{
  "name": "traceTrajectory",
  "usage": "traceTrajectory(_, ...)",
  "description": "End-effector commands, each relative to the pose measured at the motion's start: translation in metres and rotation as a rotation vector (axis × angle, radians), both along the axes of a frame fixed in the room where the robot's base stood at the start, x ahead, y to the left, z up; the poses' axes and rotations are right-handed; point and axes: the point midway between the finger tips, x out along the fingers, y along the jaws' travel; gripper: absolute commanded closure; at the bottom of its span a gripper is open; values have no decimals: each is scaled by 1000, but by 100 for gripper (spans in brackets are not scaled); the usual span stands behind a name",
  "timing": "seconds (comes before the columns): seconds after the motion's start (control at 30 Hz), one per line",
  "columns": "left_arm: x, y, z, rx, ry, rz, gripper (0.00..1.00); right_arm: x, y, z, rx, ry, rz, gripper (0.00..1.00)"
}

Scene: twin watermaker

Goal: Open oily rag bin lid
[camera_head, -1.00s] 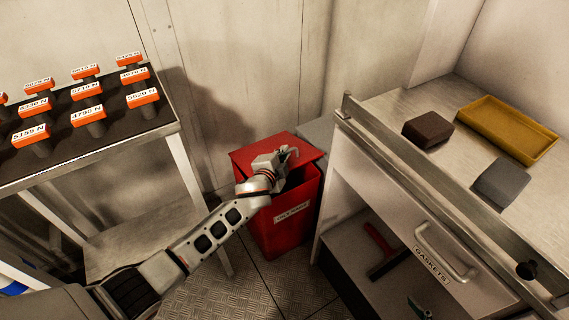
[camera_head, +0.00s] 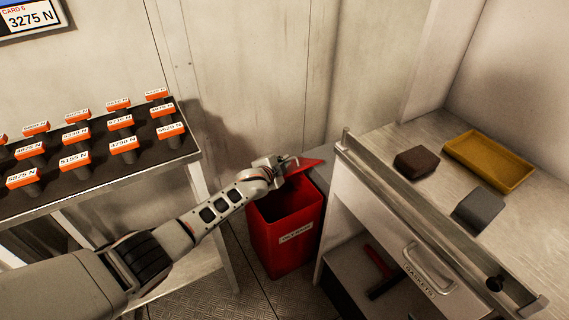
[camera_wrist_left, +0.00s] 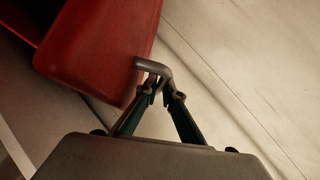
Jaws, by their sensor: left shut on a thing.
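The red oily rag bin (camera_head: 287,237) stands on the floor between the rack and the counter, with a white label on its front. Its lid (camera_head: 312,165) is tilted up at the back, and the dark inside shows. My left gripper (camera_head: 284,163) is at the lid. In the left wrist view the gripper (camera_wrist_left: 160,92) is shut on a bent grey handle (camera_wrist_left: 152,67) beside the red lid (camera_wrist_left: 100,45). My right gripper is in neither view.
A rack (camera_head: 190,149) with several orange-topped labelled pieces stands left. At right, a counter (camera_head: 420,190) carries a yellow tray (camera_head: 488,182), a brown block (camera_head: 416,161) and a grey block (camera_head: 478,210). The wall is close behind the bin.

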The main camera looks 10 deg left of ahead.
Motion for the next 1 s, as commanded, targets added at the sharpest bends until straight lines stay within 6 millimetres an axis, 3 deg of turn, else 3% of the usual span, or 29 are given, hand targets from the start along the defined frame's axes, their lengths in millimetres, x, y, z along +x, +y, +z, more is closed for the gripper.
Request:
traceTrajectory(0.27, 1, 0, 2, -1, -3, -1, 100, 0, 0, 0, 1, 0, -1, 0)
traceTrajectory(0.3, 1, 0, 2, -1, -3, -1, 85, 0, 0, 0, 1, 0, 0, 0)
traceTrajectory(0.77, -2, 1, 3, -1, -3, 1, 85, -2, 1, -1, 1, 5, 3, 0)
traceTrajectory(1.0, -18, 6, 10, -1, -3, 1, 85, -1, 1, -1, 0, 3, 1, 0)
